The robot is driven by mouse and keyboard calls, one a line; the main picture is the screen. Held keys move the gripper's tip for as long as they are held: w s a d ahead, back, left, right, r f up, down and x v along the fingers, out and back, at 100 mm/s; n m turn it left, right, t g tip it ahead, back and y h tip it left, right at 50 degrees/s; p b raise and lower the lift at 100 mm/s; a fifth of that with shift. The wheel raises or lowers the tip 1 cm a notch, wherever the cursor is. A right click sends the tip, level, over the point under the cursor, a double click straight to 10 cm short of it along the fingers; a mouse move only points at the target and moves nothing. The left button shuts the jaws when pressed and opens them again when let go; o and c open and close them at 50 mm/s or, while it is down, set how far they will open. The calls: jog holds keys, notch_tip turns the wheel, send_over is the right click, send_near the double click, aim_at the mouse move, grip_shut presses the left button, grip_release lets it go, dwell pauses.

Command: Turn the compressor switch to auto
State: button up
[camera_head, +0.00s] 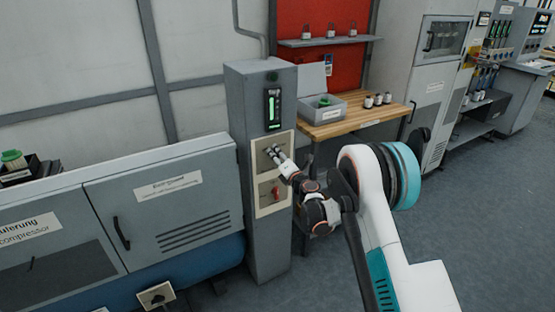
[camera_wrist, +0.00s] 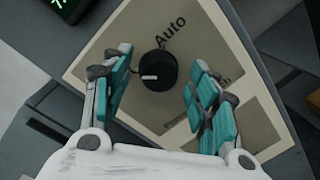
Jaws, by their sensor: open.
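The compressor switch is a round black knob (camera_wrist: 157,70) with a white mark, on a beige plate (camera_wrist: 205,45). In the wrist view the word "Auto" is printed above and right of the knob; the white mark sits on its lower left part. My gripper (camera_head: 272,152) is open in front of the upper plate of the grey column (camera_head: 252,190). In the wrist view its teal-padded fingers stand on either side of the knob, with gaps showing. I cannot tell how deep they reach. In the head view my gripper hides the knob.
A red handle (camera_head: 276,193) is on the plate below, near my gripper. A green-lit display (camera_head: 272,110) is above. Grey cabinets (camera_head: 165,205) stand to the left, and a wooden bench (camera_head: 352,118) stands behind to the right. The floor (camera_head: 480,220) at right is clear.

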jog(key=shift+w+a, duration=0.3)
jog(key=shift+w, duration=0.15)
jog(key=c, duration=1.1)
jog(key=shift+o, duration=0.2)
